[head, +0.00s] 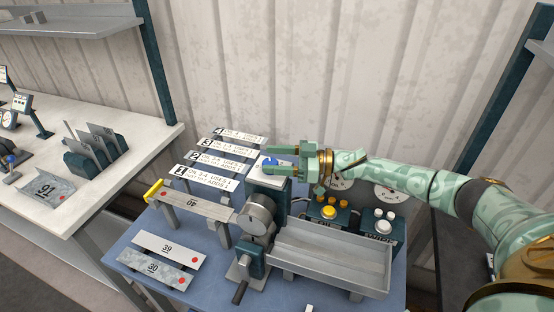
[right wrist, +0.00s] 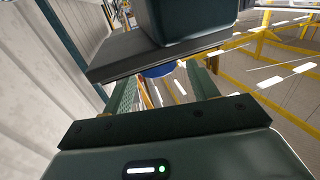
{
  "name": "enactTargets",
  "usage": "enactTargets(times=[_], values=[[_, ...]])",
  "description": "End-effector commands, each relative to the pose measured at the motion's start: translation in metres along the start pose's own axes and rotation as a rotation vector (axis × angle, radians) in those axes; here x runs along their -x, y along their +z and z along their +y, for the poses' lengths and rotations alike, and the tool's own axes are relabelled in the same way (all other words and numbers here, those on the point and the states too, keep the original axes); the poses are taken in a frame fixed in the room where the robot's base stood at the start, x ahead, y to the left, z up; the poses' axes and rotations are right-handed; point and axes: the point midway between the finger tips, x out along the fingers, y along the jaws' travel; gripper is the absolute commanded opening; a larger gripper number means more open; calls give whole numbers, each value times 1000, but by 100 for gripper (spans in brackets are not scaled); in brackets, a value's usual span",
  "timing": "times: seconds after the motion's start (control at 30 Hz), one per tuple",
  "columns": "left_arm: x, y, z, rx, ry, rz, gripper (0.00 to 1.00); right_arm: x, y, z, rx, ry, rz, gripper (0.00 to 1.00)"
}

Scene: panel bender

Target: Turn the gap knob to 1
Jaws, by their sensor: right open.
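The gap knob (head: 271,163) looks like a small blue part on top of the bender's grey block (head: 268,178), partly hidden by my gripper. My right gripper (head: 272,158) reaches in from the right, with its fingers at the blue part. In the right wrist view the blue knob (right wrist: 158,70) shows between the two spread fingers (right wrist: 163,88), beneath a dark plate. The jaws are open; I cannot tell whether a finger touches the knob. The knob's setting is not readable. My left gripper is out of view.
Numbered label strips (head: 215,158) stand behind the bender. A metal tray (head: 330,262) is at the front right, beside button boxes (head: 328,212) and (head: 380,225). Plates (head: 168,247) lie at the front left. A corrugated wall (head: 300,70) rises behind.

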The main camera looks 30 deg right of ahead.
Motion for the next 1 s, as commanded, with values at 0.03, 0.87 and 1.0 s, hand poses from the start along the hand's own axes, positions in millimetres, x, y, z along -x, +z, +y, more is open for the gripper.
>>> enactTargets(times=[0.03, 0.87, 1.0], values=[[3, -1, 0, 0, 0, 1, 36, 0, -11, 1, 4, 0, 1, 59], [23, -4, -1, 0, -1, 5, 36, 14, -118, -137, 0, 1, -1, 59], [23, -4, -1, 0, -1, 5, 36, 15, -119, -139, 0, 2, -2, 59]])
